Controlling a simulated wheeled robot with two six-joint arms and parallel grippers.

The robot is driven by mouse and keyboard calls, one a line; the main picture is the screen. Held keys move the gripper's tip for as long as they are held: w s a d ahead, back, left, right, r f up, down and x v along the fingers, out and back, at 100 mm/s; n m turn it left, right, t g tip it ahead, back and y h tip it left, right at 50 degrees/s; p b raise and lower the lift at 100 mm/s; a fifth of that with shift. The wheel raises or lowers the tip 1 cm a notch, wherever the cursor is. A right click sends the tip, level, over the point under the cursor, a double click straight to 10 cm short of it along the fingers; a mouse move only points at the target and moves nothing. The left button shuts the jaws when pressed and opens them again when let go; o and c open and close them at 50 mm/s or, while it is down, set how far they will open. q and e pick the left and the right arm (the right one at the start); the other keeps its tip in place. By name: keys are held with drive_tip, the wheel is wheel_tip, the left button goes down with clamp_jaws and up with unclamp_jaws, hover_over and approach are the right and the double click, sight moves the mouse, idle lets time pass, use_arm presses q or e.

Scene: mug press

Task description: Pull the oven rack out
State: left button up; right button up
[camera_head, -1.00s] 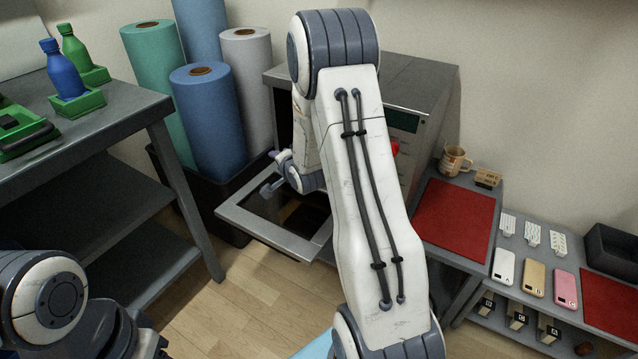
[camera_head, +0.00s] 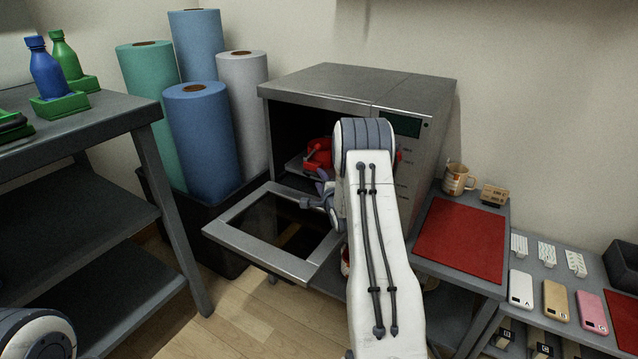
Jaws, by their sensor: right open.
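The grey oven (camera_head: 335,83) stands at the back centre. Its framed glass door (camera_head: 241,240) is folded down and open. Inside the dark cavity, a light edge that may be the oven rack (camera_head: 294,165) shows at the opening. A red object (camera_head: 318,154) sits at that level, partly hidden by my arm. My right gripper (camera_head: 314,202) is open over the inner part of the door, in front of the cavity. My arm hides part of it, and I cannot see it touching the rack. My left gripper is out of view.
Paper rolls (camera_head: 205,135) stand left of the oven. A dark shelf table (camera_head: 110,118) with bottles is at the left. A red mat (camera_head: 462,242) and a mug (camera_head: 456,180) are to the right, with phone cases (camera_head: 556,299) beyond. Some floor is free below the door.

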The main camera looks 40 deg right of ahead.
drive_tip(key=shift+x, duration=0.8)
clamp_jaws()
idle(0.9)
